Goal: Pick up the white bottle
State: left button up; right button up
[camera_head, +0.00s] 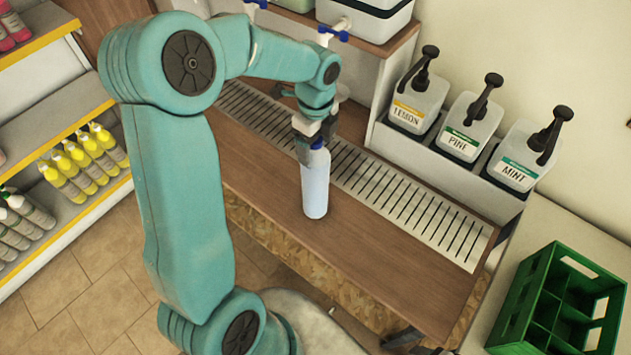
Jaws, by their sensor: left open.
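The white bottle (315,185), pale with a slight blue tint, stands upright on the wooden counter (400,262), in front of the slotted drain strip. My left gripper (309,150) comes down over the bottle's top from above and behind. Its jaws are open, with the fingers at the bottle's neck. The fingers partly hide the bottle's top, and I cannot tell whether they touch it. My right gripper is not in view.
Pump dispensers labelled LEMON (416,100), PINE (468,125) and MINT (520,155) stand behind the counter. A green divided crate (533,292) sits at the lower right. Shelves with yellow bottles (78,165) are at the left. The counter right of the bottle is clear.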

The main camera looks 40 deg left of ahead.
pick_arm(q)
jog(key=shift+s+a, duration=0.1)
jog(key=shift+s, duration=0.1)
jog(key=shift+w, duration=0.2)
jog(key=c, duration=1.3)
jog(key=shift+s, duration=0.2)
grip_shut()
jog(key=shift+r, duration=0.1)
